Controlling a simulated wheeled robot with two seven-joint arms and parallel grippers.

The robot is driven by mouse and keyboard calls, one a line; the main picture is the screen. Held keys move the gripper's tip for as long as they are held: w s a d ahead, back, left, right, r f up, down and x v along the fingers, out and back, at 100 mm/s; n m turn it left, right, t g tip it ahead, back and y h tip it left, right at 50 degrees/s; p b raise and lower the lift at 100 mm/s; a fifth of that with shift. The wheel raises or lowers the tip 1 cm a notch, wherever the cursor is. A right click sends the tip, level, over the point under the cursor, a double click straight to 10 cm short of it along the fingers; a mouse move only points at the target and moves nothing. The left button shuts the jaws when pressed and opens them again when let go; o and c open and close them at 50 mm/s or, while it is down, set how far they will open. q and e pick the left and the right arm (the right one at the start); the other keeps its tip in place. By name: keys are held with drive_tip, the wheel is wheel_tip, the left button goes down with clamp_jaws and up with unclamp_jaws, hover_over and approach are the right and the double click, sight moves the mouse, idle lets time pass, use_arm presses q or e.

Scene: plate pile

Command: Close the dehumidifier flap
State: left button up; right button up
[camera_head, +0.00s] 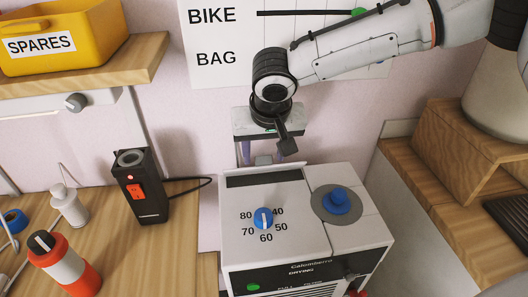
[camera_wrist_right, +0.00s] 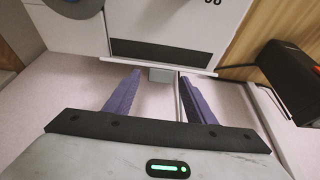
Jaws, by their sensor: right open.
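The white dehumidifier (camera_head: 290,215) stands below my right gripper. Its top has a dark slot (camera_head: 262,178) along the back, which also shows in the wrist view (camera_wrist_right: 160,52). A thin pale edge (camera_wrist_right: 190,69), seen nearly edge-on, runs behind the slot and looks like the flap; its exact angle is hard to tell. A small grey tab (camera_head: 263,160) sticks out at this edge and shows in the wrist view (camera_wrist_right: 162,75). My right gripper (camera_head: 263,153) is open, its purple fingers (camera_wrist_right: 160,80) apart on either side of the tab. My left gripper is not in view.
A blue dial (camera_head: 263,218) and a blue knob (camera_head: 336,201) rise from the dehumidifier's top. A black device (camera_head: 141,186) with a cable stands on the wooden bench to the left. A wooden step (camera_head: 465,160) lies to the right. The wall is close behind.

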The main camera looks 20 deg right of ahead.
drive_tip(key=shift+f, duration=0.15)
drive_tip(key=c, duration=1)
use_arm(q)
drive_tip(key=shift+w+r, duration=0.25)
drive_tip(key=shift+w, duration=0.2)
use_arm(e)
drive_tip(key=shift+c, duration=0.2)
